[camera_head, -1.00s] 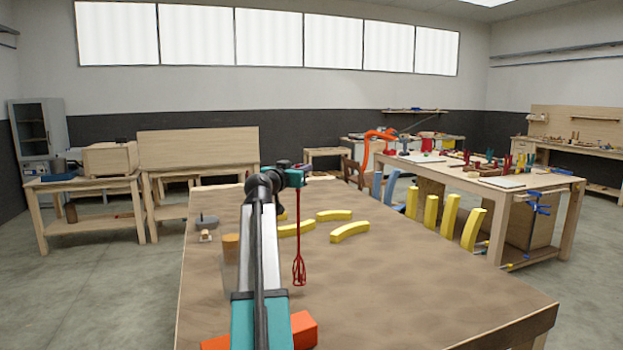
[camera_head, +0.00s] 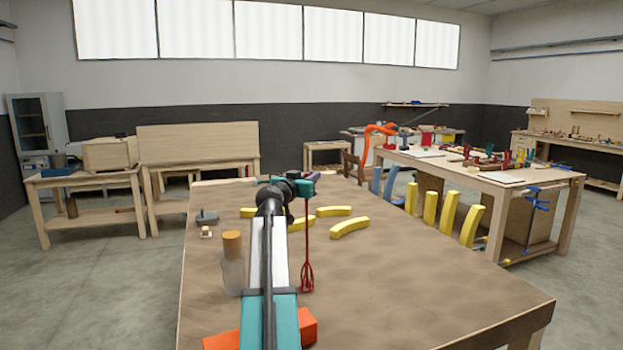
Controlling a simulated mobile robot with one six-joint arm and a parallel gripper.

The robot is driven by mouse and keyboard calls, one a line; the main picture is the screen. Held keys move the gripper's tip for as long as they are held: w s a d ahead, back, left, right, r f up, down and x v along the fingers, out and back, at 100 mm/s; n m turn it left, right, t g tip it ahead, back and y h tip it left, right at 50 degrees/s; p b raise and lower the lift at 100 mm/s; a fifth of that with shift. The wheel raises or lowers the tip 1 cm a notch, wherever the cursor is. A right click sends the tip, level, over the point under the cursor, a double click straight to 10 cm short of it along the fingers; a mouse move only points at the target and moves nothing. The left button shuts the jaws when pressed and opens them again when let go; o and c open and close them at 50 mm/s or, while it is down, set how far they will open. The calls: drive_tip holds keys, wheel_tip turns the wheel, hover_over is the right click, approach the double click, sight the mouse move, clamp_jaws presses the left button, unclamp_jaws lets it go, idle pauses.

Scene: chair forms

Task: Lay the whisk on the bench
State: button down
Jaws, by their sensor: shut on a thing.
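The red whisk (camera_head: 308,245) hangs upright, head down, from my gripper (camera_head: 308,183) over the near bench (camera_head: 420,275). Its wire head is low, close to the bench top; I cannot tell whether it touches. My gripper is shut on the upper end of the whisk's handle. My arm runs up the middle of the view and hides part of the bench and part of the gripper.
Several yellow curved pieces (camera_head: 350,228) lie behind the whisk, and others stand along the bench's right edge (camera_head: 450,212). A cork-topped jar (camera_head: 232,265) stands left of my arm, an orange block (camera_head: 305,326) in front. The bench's right front is clear.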

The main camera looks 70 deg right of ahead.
drive_tip(key=shift+f, duration=0.5)
drive_tip(key=c, duration=1.8)
unclamp_jaws()
drive_tip(key=shift+o, duration=0.2)
drive_tip(key=w+a+b, duration=0.1)
drive_tip(key=a+b, duration=0.2)
drive_tip(key=a, duration=0.9)
drive_tip(key=shift+w+r, duration=0.1)
drive_tip(key=shift+r, duration=0.1)
